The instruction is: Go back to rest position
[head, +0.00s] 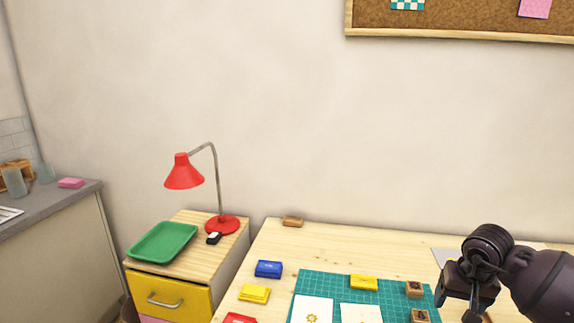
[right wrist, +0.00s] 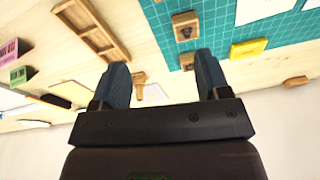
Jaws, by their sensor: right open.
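My right gripper (head: 468,306) is at the lower right of the head view, above the right part of the table. In the right wrist view its two fingers (right wrist: 163,85) are apart with nothing between them in their grasp. A wooden stamp (right wrist: 138,85) shows beyond and between the fingers, apart from them. My left gripper is not in the head view. On the table are a blue inkpad (head: 268,269), a yellow inkpad (head: 254,293), a red inkpad (head: 239,318) and another yellow inkpad (head: 363,282) on the teal mat (head: 325,283).
Wooden stamps (head: 414,289) stand at the mat's right edge. White cards (head: 361,313) lie on the mat. A wooden tray (right wrist: 91,30) shows in the right wrist view. A red lamp (head: 184,172) and green tray (head: 163,242) stand on the drawer cabinet at left. The table's back is mostly clear.

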